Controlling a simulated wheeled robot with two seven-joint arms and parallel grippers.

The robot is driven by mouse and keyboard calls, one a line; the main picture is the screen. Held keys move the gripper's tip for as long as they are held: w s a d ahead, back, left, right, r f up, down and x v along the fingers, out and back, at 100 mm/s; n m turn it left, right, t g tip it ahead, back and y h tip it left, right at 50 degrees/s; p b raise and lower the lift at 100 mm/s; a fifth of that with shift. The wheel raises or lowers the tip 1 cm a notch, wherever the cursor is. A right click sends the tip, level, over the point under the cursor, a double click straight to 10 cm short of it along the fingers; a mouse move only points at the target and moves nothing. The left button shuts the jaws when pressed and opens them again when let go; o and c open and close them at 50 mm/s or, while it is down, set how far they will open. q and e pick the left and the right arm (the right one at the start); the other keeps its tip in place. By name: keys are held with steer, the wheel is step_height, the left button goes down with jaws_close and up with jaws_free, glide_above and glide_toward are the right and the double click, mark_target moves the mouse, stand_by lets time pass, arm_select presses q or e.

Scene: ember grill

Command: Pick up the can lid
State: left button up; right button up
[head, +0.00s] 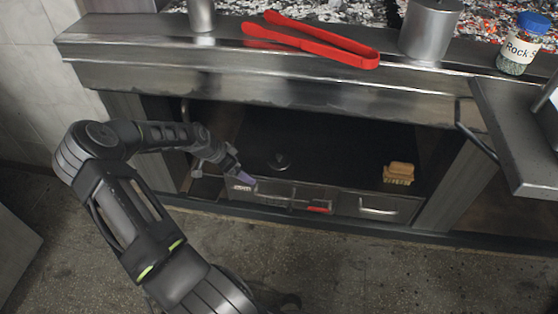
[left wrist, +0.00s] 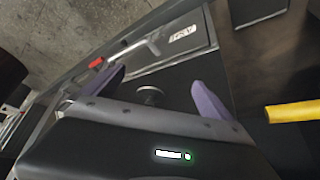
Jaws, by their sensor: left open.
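The can lid (head: 280,163) is a small, dark, round piece on the dark floor of the recess under the grill counter. It also shows in the left wrist view (left wrist: 150,96), partly hidden behind my gripper's body. My left gripper (head: 243,178) reaches into the recess from the left, with its purple fingers left of the lid and near the front drawers. In the left wrist view my left gripper (left wrist: 157,85) is open, its two fingers spread with the lid seen between them. Nothing is held. My right gripper is not in view.
A brush (head: 398,173) stands right in the recess. Drawers (head: 365,205) with a red-handled tool (head: 319,209) line its front edge. A yellow bar (left wrist: 292,112) shows in the wrist view.

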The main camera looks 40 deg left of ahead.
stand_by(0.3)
arm_select(q)
steer(key=b, duration=0.4)
glide_toward(277, 157)
steer(key=x, duration=0.3)
steer(key=s+x, duration=0.1)
steer(key=x, duration=0.1)
steer(key=shift+a+f, duration=0.15)
steer(key=shift+f, duration=0.25)
steer(key=shift+w+r, duration=0.15)
steer(key=shift+w, duration=0.4)
steer(key=shift+b+x, duration=1)
steer(key=shift+x, duration=1.6)
steer(key=shift+c, duration=0.5)
steer(key=c, duration=1.3)
